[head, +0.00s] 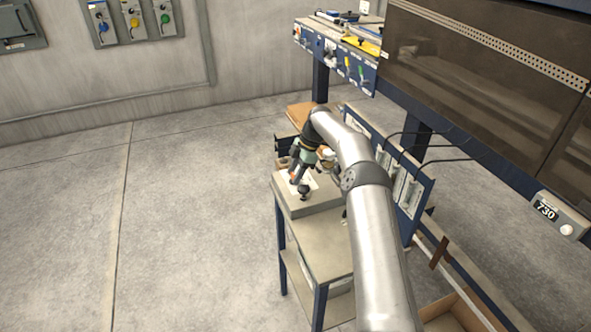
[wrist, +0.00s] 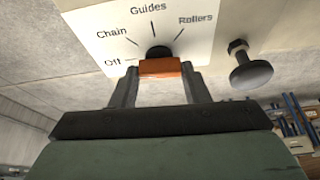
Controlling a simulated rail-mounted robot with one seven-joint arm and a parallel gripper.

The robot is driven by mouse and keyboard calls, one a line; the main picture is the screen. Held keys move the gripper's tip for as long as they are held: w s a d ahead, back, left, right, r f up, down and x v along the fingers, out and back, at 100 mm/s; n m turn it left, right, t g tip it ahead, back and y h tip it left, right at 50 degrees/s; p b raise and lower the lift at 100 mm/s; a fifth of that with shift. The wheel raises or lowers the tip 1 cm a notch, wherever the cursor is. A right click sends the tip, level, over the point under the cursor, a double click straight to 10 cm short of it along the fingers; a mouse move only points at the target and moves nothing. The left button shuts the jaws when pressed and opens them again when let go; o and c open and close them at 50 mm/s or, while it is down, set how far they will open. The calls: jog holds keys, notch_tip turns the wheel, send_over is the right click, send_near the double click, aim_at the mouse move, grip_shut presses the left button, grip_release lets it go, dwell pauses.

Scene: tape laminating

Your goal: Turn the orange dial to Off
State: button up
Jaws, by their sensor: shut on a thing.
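The orange dial (wrist: 160,68) sits on a white label plate (wrist: 193,46) in the wrist view. The plate reads Off, Chain, Guides and Rollers, from left to right around the dial. My gripper (wrist: 160,76) is shut on the dial, with one dark finger at each side of it. The dial's black base shows behind the orange part. I cannot tell which mark the dial points to. In the head view my gripper (head: 294,181) is at the white plate (head: 310,182) on a grey box; the dial cannot be made out there.
A black knob (wrist: 250,66) stands right of the plate, close to my right finger; it also shows in the head view (head: 304,192). A bench (head: 325,243) carries the grey box. A dark-covered machine (head: 480,75) stands at right. Open floor lies left.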

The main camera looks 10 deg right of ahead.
jog(key=shift+n, duration=0.4)
jog(key=o, duration=1)
jog(key=p+v, duration=0.5)
jog(key=v, duration=0.2)
jog(key=shift+w+r, duration=0.15)
jog(key=shift+r, duration=0.2)
